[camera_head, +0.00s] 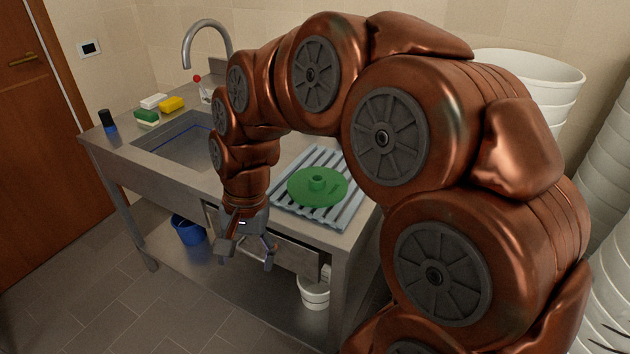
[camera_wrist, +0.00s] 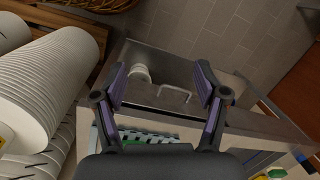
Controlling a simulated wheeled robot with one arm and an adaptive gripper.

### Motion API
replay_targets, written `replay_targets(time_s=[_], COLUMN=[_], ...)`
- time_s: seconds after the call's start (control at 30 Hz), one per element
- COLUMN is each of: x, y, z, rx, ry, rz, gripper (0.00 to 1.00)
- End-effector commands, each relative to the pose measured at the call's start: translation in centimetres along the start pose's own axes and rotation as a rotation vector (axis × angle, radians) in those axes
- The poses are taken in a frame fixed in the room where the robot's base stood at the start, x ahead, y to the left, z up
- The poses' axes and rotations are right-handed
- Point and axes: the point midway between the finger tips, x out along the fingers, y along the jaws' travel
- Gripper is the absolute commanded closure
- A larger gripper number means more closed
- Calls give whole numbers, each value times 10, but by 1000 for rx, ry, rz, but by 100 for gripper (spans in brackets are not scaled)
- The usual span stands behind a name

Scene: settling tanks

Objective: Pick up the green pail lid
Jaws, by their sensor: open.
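The green pail lid (camera_head: 332,194) lies flat, knob up, on a light ribbed grey rack (camera_head: 288,211) at the right end of the steel sink counter. My gripper (camera_head: 246,260) is open and empty, hanging pointing down in front of the counter's front edge, to the left of the lid and lower than it. In the wrist view my open gripper (camera_wrist: 160,74) has nothing between its fingers. A sliver of green, likely the lid (camera_wrist: 150,141), shows at the bottom there, mostly hidden by the gripper body.
A drawer front with a handle (camera_wrist: 174,93) is below the counter edge. A sink basin (camera_head: 180,143), tap (camera_head: 205,30) and sponges (camera_head: 170,104) are to the left. A blue bucket (camera_head: 188,231) and white pail (camera_head: 314,292) stand below. Stacked white pails (camera_head: 530,72) are at right.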

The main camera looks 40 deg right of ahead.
Motion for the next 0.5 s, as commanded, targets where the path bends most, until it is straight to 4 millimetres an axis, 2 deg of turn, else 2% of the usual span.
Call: replay_targets(time_s=[0.03,0.1,0.27,0.37,0.5], x=[-8,-14,-29,-35,-40], y=[-6,-11,-6,9,45], z=[-23,-53,-128,-177,-242], rx=[116,284,685,948,1315], ry=[2,2,-5,-18,-39], rz=[-30,-72,-166,-225,-302], gripper=[28,28,28,28,28])
